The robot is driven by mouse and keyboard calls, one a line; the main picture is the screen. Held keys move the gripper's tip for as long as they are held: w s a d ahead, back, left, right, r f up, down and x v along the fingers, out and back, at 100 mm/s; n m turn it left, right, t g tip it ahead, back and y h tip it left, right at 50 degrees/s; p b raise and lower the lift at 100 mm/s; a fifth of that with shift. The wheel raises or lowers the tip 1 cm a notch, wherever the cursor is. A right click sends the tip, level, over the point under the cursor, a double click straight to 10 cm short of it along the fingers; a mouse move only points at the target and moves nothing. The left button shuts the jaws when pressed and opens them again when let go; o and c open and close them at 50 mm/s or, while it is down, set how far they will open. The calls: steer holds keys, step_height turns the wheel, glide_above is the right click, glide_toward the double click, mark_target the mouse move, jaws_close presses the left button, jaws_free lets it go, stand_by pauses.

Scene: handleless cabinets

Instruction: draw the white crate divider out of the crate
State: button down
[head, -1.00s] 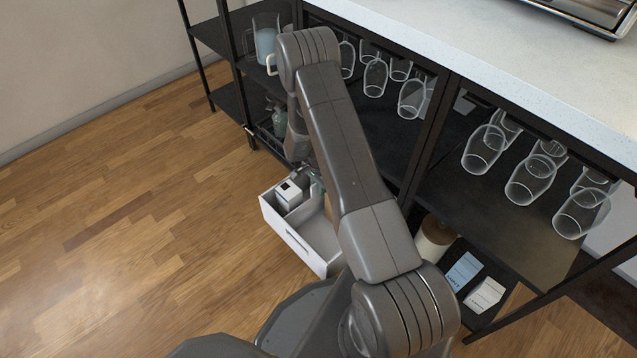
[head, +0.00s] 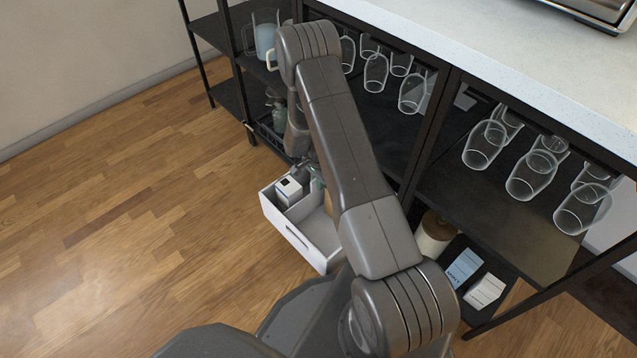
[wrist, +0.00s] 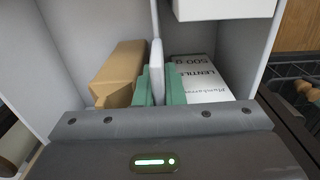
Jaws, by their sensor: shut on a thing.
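The white crate (head: 292,238) stands low in front of the shelf unit in the head view, with my forearm over its right side. In the wrist view the white divider (wrist: 156,72) stands upright on edge between two compartments. My gripper (wrist: 157,88) is shut on the divider, with a green fingertip on each side of it. In the head view my gripper (head: 316,183) is small and partly hidden at the crate's back. How far the divider sits down in the crate is hidden by the gripper body.
A brown box (wrist: 118,72) lies left of the divider and a lentils carton (wrist: 198,80) right of it, both close to the fingers. A white block (wrist: 222,9) juts in at upper right. The black shelf unit (head: 430,130) with hanging glasses stands close behind. Wooden floor (head: 130,220) is clear at left.

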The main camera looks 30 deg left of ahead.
steer(key=shift+r+p, duration=1.5)
steer(key=shift+r, duration=1.5)
steer(key=shift+r+p, duration=1.5)
steer(key=shift+r, duration=1.65)
step_height(320, 180, up, 3)
steer(key=shift+r+p, duration=0.2)
steer(key=shift+p, duration=0.6)
